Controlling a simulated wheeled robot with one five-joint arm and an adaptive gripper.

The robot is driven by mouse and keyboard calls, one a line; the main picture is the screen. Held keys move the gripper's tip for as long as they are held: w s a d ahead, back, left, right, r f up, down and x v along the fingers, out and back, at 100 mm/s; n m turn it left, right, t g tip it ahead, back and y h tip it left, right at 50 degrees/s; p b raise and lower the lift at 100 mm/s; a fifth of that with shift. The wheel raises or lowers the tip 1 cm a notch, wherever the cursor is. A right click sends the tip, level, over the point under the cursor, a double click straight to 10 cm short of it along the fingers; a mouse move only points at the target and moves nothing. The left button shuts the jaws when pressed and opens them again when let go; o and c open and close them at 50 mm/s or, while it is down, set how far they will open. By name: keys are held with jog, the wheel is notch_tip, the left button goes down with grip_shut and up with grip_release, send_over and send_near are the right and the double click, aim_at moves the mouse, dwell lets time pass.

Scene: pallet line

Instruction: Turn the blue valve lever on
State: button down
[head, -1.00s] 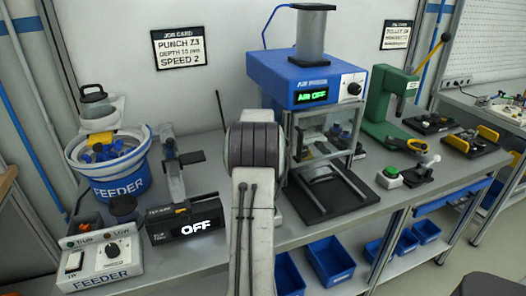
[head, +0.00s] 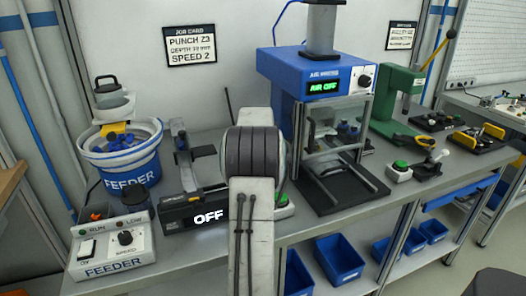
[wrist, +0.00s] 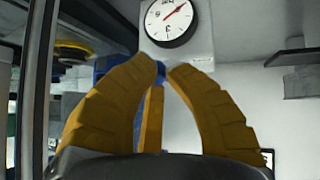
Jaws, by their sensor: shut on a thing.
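In the wrist view my gripper (wrist: 166,70) has yellow-brown fingers closed in around a small blue piece (wrist: 159,72), which looks like the valve lever. Most of the lever is hidden by the fingers, so its angle cannot be told. A round white gauge (wrist: 169,20) with a red needle is just above the fingertips. In the head view my own arm hides the gripper and the lever. The blue air press (head: 315,82) there shows "AIR OFF" in green.
The feeder bucket (head: 122,165) and feeder control box (head: 110,245) stand at the left of the bench. A black unit reading "OFF" (head: 185,213) is left of my arm. A green press (head: 392,110) stands at the right. Blue bins (head: 338,258) sit below.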

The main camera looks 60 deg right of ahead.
jog(key=shift+w+a+f, duration=0.3)
jog(key=shift+w+f, duration=0.05)
jog(key=shift+w, duration=0.1)
jog(key=c, duration=1.6)
grip_release()
jog(key=shift+w+d, duration=0.1)
jog(key=shift+w, duration=0.05)
jog(key=shift+o, duration=0.9)
jog(key=shift+w+d+f, duration=0.1)
jog(key=shift+w+f, duration=0.05)
jog(key=o, duration=0.4)
jog(key=shift+d, duration=0.1)
jog(key=shift+s+r, duration=0.2)
jog(key=shift+r, duration=0.05)
jog(key=shift+v, duration=5.9)
